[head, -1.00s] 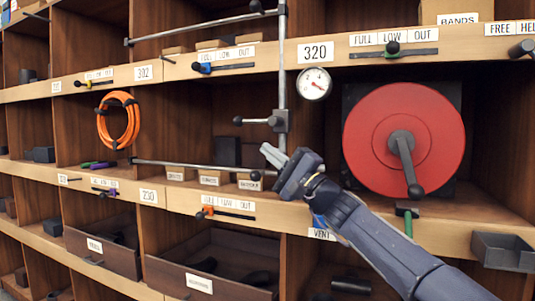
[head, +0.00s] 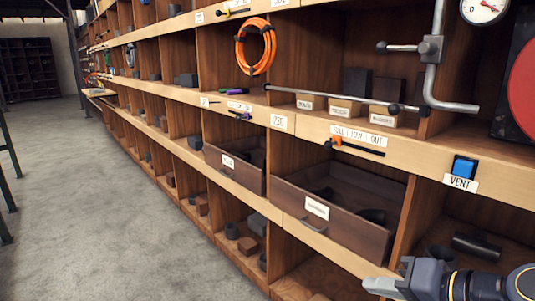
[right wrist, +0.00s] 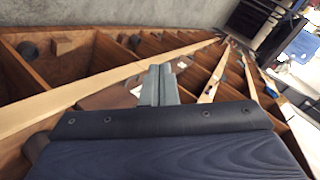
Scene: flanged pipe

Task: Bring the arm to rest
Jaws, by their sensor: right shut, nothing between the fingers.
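My right gripper (head: 382,287) is at the bottom right of the head view, low in front of the shelf's lower compartments. Its fingers are shut and empty. In the right wrist view the closed fingers (right wrist: 160,84) point out over the shelving, touching nothing that I can see. My left gripper does not show in either view.
A wooden shelf wall (head: 330,252) runs along the right. Two open drawers (head: 345,220) jut out near my right gripper. A blue VENT button (head: 464,167) sits on the ledge above it. A metal pipe (head: 432,75) stands higher up. The grey floor (head: 90,210) at left is clear.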

